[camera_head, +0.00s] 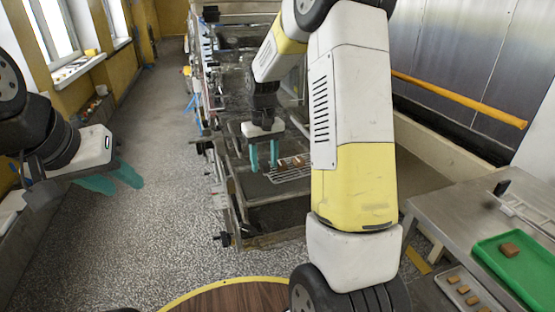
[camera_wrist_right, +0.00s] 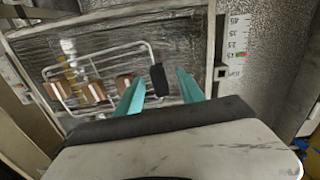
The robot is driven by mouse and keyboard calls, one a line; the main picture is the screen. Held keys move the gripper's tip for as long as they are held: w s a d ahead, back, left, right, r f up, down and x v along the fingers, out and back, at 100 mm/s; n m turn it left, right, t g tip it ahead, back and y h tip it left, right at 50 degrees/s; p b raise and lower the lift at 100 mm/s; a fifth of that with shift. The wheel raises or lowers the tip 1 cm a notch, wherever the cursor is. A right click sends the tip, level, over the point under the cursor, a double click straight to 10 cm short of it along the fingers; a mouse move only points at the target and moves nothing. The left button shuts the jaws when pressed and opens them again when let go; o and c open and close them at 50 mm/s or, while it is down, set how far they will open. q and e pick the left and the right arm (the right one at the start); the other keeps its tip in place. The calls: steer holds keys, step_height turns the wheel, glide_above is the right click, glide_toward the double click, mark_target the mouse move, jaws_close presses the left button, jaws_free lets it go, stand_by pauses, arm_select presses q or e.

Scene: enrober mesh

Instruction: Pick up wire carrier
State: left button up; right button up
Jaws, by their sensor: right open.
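The wire carrier (camera_head: 292,174) lies on the dark bed of the machine in the head view, with brown blocks on it. In the right wrist view the carrier (camera_wrist_right: 100,56) shows its wire frame, several brown blocks and a black handle (camera_wrist_right: 160,80). My right gripper (camera_head: 264,168) is open above the bed, at the carrier's left end. In the wrist view its teal fingers (camera_wrist_right: 160,75) are apart, with the handle seen between them; contact cannot be told. My left gripper (camera_head: 128,190) is empty over the floor at the left, its fingers apart.
The machine frame (camera_head: 228,200) edges the bed. A round wooden top (camera_head: 235,298) is at the bottom. The left floor is clear.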

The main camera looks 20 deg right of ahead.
steer(key=shift+f, duration=0.3)
jaws_close()
steer(key=shift+r, duration=0.2)
